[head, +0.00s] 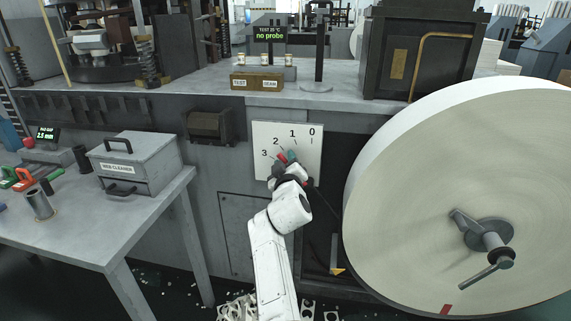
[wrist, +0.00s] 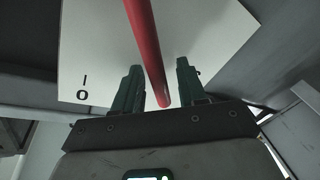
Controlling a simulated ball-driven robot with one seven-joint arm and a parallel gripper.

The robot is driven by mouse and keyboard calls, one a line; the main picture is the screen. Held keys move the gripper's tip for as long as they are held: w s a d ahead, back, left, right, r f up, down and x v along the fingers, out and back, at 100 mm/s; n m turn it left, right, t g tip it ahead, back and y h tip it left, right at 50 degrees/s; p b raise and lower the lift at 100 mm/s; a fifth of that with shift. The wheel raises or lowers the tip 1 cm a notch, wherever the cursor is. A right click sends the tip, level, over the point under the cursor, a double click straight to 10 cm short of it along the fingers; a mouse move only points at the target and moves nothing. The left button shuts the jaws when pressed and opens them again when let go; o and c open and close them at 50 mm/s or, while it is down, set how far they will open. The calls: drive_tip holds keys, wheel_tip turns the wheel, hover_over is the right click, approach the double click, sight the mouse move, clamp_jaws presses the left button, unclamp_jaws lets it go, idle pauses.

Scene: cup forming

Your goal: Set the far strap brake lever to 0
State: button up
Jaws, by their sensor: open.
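The white scale plate (head: 306,160) on the machine front carries the marks 3, 2, 1 and 0 from left to right. It also shows in the wrist view (wrist: 95,35), with the 0 at its lower left. The red strap brake lever (wrist: 147,40) runs between the two green fingers of my gripper (wrist: 159,68), its end near the palm. The fingers stand apart with gaps on both sides of the lever. In the head view my gripper (head: 286,158) is in front of the plate, below the 2, and hides most of the lever, so its exact setting cannot be read.
A large pale paper reel (head: 420,200) with a crank stands close on the right. A table (head: 90,215) with a grey "WEB CLEANER" box (head: 137,163) stands on the left. Scraps (head: 235,308) lie on the floor below my arm.

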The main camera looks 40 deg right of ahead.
drive_tip(key=shift+c, duration=0.3)
clamp_jaws()
idle(0.3)
